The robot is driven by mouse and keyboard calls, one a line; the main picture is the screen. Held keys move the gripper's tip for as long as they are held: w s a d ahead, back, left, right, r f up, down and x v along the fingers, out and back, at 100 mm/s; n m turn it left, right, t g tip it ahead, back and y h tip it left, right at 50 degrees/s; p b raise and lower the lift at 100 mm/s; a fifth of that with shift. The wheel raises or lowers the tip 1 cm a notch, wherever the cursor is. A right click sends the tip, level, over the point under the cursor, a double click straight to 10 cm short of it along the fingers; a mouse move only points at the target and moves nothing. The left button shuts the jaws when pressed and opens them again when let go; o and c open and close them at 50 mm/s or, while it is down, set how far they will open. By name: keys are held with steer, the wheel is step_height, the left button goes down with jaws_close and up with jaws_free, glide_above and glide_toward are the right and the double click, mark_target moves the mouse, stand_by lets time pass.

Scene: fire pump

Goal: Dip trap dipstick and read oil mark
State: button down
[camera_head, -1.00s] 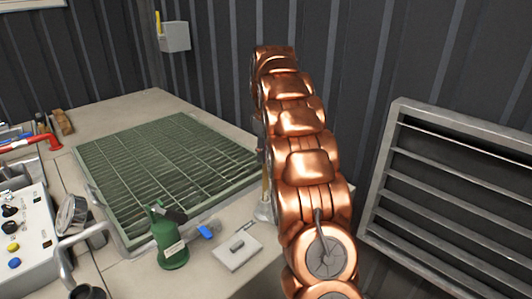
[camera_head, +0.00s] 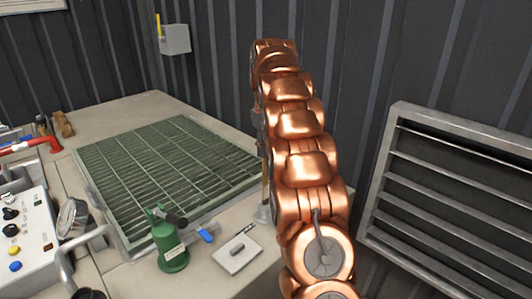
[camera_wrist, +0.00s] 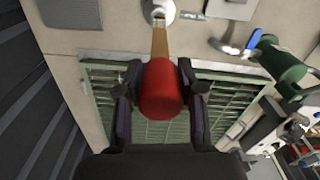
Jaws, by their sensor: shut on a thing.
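A red-ended dipstick (camera_wrist: 161,88) with a tan rod is between my gripper fingers (camera_wrist: 160,92) in the wrist view; they are shut on its red end. The rod reaches to a round metal fitting (camera_wrist: 158,11) on the bench. I cannot tell how deep the rod sits in it. In the head view part of the rod (camera_head: 265,178) and the fitting (camera_head: 262,215) show beside my copper arm, which hides my gripper. No oil mark can be made out.
A green vessel (camera_head: 171,246) with a blue lever (camera_head: 206,236) stands near the bench front, beside a pale plate (camera_head: 237,254) holding a small dark item. A green grating (camera_head: 165,165) covers the bench middle. A control box (camera_head: 25,235) is at left, a louvre (camera_head: 450,190) at right.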

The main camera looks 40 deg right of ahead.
steer(key=shift+r, duration=0.65)
steer(key=shift+w, duration=0.1)
steer(key=c, duration=0.7)
jaws_free()
steer(key=shift+f, duration=0.15)
